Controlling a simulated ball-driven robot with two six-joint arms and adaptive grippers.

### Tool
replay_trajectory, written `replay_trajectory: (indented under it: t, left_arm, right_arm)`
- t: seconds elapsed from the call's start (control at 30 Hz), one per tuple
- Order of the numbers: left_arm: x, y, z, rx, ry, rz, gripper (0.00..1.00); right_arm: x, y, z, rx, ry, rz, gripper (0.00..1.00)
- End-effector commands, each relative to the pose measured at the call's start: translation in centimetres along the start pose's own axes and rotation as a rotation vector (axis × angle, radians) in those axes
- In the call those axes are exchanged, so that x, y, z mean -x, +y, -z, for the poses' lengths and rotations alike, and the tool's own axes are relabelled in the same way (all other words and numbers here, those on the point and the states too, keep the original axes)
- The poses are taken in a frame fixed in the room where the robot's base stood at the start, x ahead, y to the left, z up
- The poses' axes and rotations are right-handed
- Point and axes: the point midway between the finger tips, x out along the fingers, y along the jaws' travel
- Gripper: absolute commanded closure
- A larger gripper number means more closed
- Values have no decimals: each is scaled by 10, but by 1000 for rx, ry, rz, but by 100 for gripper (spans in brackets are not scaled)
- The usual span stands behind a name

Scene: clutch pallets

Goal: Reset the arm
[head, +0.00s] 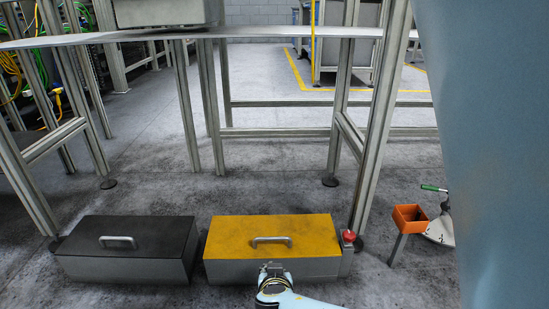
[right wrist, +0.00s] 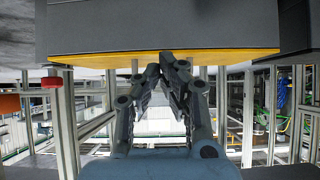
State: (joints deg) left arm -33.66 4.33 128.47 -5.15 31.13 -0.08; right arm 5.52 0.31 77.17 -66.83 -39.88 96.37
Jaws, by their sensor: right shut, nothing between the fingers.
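My right gripper (head: 271,268) shows at the bottom of the head view, at the front side of the box with the yellow lid (head: 268,229). In the right wrist view its fingers (right wrist: 167,58) come together at the tips with nothing between them. The tips appear close to the yellow lid edge (right wrist: 225,54); I cannot tell whether they touch it. The lid's metal handle (head: 271,241) is free, above the gripper in the head view. My left gripper is in neither view.
A box with a black lid (head: 125,249) stands left of the yellow one. A red button (head: 348,236) sits at the yellow box's right end. An orange bin on a post (head: 410,217) stands further right. A table on metal legs (head: 335,137) spans behind.

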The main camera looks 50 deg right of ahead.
Motion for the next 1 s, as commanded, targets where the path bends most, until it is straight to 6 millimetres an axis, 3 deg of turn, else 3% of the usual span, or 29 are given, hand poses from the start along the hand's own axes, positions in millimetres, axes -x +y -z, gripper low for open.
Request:
replay_trajectory:
  t: [0.4, 0.53, 0.67, 0.8, 1.0]
  left_arm:
    - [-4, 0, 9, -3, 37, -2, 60]
    - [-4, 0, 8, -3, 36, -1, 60]
    - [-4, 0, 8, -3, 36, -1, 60]
    - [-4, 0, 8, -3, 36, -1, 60]
    - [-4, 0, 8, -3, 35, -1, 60]
  right_arm:
    - [6, -1, -10, 9, -7, 16, 100]
    - [25, -11, -16, 83, -53, 151, 100]
    - [84, -40, -5, 217, -30, 471, 100]
    - [173, -67, 47, 324, 198, 787, 100]
    - [253, -71, 114, 354, 501, 932, 100]
